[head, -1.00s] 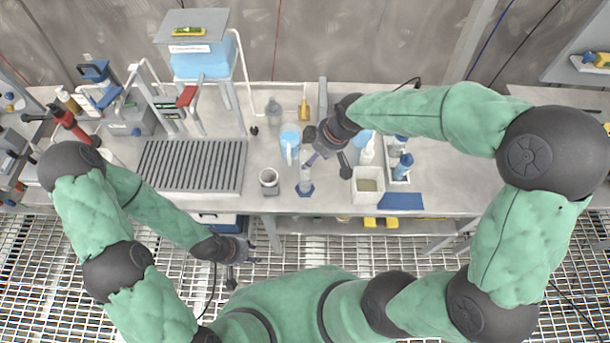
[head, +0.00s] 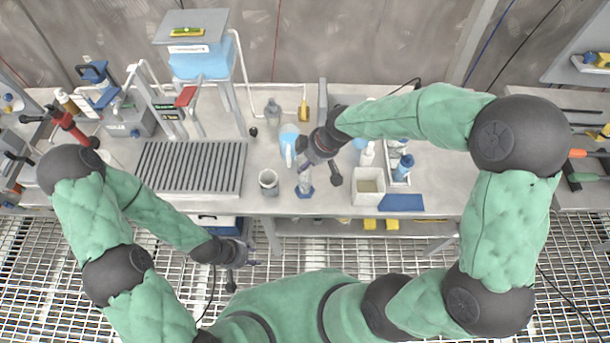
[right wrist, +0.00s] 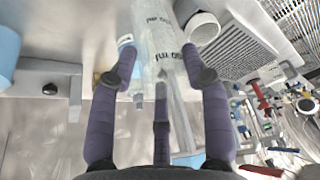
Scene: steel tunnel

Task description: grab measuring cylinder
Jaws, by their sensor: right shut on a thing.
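The measuring cylinder (head: 305,181) is clear, with a blue foot, and stands upright near the front edge of the bench. In the right wrist view the clear cylinder (right wrist: 160,48) with dark lettering lies between the purple fingers. My right gripper (head: 313,170) is shut on it from the back right; in the wrist view its fingers (right wrist: 160,75) are on both sides of it. The fingers hide part of the cylinder in the head view. My left gripper (head: 245,254) is empty, low in front of the bench, with its fingers apart.
A grey cup (head: 268,183) stands just left of the cylinder and a blue jug (head: 288,145) behind it. A white square tub (head: 368,190) and a tray with bottles (head: 399,170) are to the right. A ribbed grey drain board (head: 190,167) fills the left.

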